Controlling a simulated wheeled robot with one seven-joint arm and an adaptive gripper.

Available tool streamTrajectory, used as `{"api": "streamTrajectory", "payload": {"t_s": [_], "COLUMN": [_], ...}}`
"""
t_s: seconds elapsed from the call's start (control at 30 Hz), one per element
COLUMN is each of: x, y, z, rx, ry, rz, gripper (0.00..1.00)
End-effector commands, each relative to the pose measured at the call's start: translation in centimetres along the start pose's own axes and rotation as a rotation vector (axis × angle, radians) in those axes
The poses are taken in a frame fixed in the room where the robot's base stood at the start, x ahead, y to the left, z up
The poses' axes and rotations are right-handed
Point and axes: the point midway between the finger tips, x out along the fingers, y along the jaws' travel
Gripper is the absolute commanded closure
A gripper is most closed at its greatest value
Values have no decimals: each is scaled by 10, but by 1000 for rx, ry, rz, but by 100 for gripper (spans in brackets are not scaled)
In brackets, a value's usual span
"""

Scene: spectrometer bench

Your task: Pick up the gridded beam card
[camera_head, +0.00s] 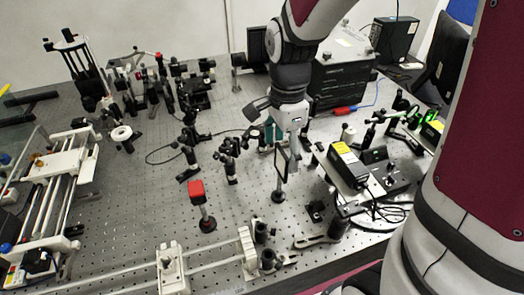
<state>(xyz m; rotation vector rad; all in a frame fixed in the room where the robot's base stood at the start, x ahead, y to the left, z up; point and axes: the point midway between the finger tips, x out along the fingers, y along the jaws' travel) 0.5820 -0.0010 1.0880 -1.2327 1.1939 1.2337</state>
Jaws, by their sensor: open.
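An upright, dark-framed card (281,164) stands on a short post with a round dark base, right of the table's middle. It looks like the beam card, but no grid can be made out at this size. My gripper (292,143) points down from above, at the card's upper right edge in the picture. It is open, with nothing visibly held. Its fingertips are small and partly lost against the dark parts behind, so I cannot tell whether they touch the card.
A red block on a post (196,192) stands left of the card. A black-and-yellow box (348,166) sits close on the right. Dark optic mounts (229,160) stand at left. A white rail assembly (172,268) runs along the front. Bare perforated tabletop (130,205) lies at left.

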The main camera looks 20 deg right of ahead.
Motion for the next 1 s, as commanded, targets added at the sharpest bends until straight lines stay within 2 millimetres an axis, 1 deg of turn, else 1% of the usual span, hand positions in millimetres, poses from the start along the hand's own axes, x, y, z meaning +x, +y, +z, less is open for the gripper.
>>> {"api": "streamTrajectory", "payload": {"t_s": [0.17,0.3,0.43,0.57,0.77,0.8,0.87,0.9,0.97,1.0], "x": [13,33,49,55,55,55,55,55,55,55], "y": [1,0,-1,-2,-2,-2,-2,-2,-2,-2], "z": [0,1,0,0,0,0,1,1,0,1], "rx": [0,0,0,0,-1,-1,-1,-1,-1,-1], "ry": [0,0,0,0,0,0,0,0,0,0], "rz": [4,5,4,0,-1,-1,-1,-1,0,0], "gripper": [23,23,23,23,23,32,46,55,69,78]}}
